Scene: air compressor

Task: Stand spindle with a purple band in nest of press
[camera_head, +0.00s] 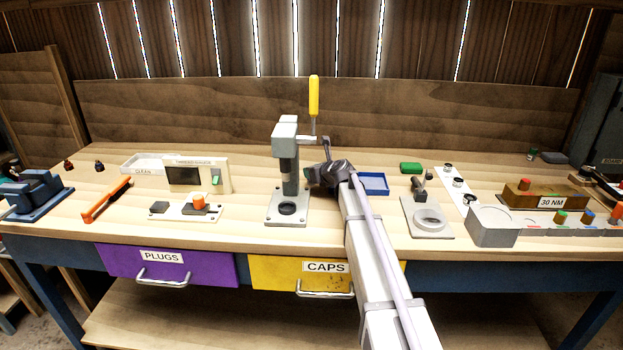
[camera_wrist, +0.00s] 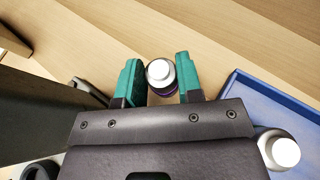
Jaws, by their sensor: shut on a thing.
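The spindle with a purple band (camera_wrist: 160,74) has a pale round top and is between the two teal fingers of my gripper (camera_wrist: 158,80) in the wrist view. A bit of purple shows below its top. My gripper is shut on it. In the head view my gripper (camera_head: 314,176) is just right of the press column, and the spindle cannot be made out there. The press (camera_head: 290,160) is grey with a yellow handle. Its nest (camera_head: 288,208) is a dark round opening on the base plate, left of and nearer than my gripper, with nothing seen standing in it.
A blue tray (camera_head: 374,192) lies right of my gripper; another pale-topped part (camera_wrist: 281,151) is by it. The press column (camera_wrist: 45,105) is close on the left in the wrist view. A thread gauge (camera_head: 218,175) stands left, a grey fixture (camera_head: 428,221) right.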

